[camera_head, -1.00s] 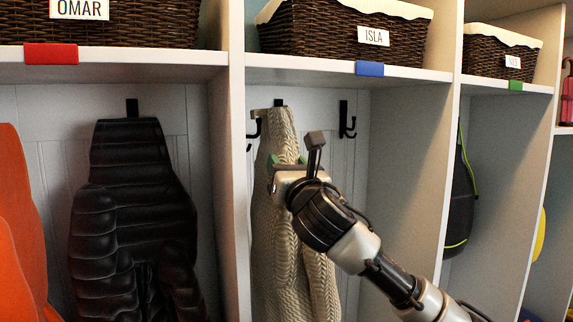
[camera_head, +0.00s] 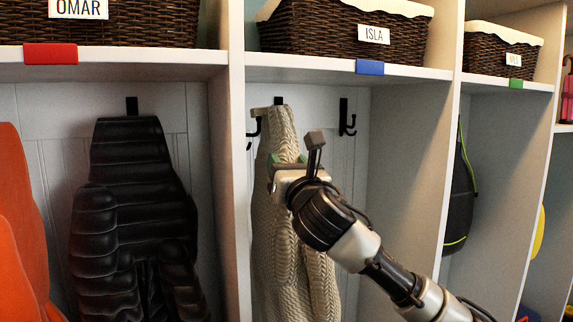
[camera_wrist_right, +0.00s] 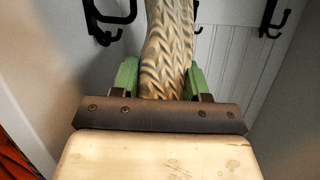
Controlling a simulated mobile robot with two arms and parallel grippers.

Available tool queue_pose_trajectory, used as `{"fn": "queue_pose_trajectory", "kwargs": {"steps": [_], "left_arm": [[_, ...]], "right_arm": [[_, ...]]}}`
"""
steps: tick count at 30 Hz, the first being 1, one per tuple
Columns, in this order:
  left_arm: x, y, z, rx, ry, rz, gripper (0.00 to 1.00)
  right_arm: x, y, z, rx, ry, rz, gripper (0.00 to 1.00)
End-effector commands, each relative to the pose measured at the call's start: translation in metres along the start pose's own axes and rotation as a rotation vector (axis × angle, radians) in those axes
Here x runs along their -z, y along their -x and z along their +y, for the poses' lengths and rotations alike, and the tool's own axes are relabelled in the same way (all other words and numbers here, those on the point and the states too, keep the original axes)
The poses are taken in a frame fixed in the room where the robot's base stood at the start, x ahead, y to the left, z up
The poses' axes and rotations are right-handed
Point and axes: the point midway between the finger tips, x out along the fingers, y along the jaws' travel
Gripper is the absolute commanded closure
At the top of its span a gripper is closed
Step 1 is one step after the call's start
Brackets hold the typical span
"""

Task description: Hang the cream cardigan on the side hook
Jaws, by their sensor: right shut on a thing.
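The cream knit cardigan (camera_head: 290,240) hangs down in the cubby under the ISLA basket. My right gripper (camera_head: 287,160) is shut on its upper part, with the knit between its green fingers; the grip also shows in the right wrist view (camera_wrist_right: 160,78). A black hook stands at the cubby's left side (camera_head: 254,128), close beside the cardigan's top. Another hook (camera_head: 347,118) is at the right. A back hook (camera_head: 279,100) shows just above the cardigan's top and is mostly hidden. I cannot tell whether the cardigan touches any hook. My left gripper is out of view.
A black puffer garment (camera_head: 135,190) hangs in the cubby to the left, beyond an upright divider (camera_head: 237,200). An orange garment (camera_head: 20,230) is at the far left. The ISLA basket (camera_head: 320,35) sits on the shelf above. There is free room right of the cardigan.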

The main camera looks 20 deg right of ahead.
Motion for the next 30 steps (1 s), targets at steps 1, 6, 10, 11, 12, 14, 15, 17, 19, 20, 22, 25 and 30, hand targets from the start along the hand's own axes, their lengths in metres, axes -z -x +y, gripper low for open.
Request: {"fn": "queue_pose_trajectory", "kwargs": {"steps": [1,6,10,11,12,14,15,17,19,20,22,25,30], "left_arm": [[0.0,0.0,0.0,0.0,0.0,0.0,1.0],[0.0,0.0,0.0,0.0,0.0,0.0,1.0],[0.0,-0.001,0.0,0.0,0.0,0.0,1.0],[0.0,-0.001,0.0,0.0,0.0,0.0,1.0],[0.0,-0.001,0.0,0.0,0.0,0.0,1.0],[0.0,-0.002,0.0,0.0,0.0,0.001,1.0],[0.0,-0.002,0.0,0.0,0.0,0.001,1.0],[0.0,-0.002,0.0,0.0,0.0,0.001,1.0],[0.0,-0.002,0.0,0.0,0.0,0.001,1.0],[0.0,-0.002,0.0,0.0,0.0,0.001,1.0],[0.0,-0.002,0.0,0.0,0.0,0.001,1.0],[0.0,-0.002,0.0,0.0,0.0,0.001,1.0],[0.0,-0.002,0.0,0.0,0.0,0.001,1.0]], "right_arm": [[-0.002,0.0,0.0,0.0,0.001,-0.004,1.0],[-0.001,0.0,0.0,0.0,0.001,-0.004,1.0],[0.001,0.001,0.0,0.0,0.001,-0.004,1.0],[0.002,0.002,-0.001,0.0,0.001,-0.004,1.0],[0.003,0.002,-0.001,0.0,0.001,-0.004,1.0],[0.005,0.003,-0.001,0.0,0.001,-0.004,1.0],[0.006,0.003,-0.001,0.0,0.0,-0.004,1.0],[0.007,0.004,-0.001,0.0,0.0,-0.004,1.0],[0.008,0.004,-0.001,0.0,0.0,-0.004,1.0],[0.008,0.004,-0.001,0.0,0.0,-0.004,1.0],[0.008,0.004,-0.001,0.0,0.0,-0.004,1.0],[0.008,0.004,-0.001,0.0,0.0,-0.004,1.0],[0.008,0.004,-0.001,0.0,0.0,-0.003,0.32]]}}
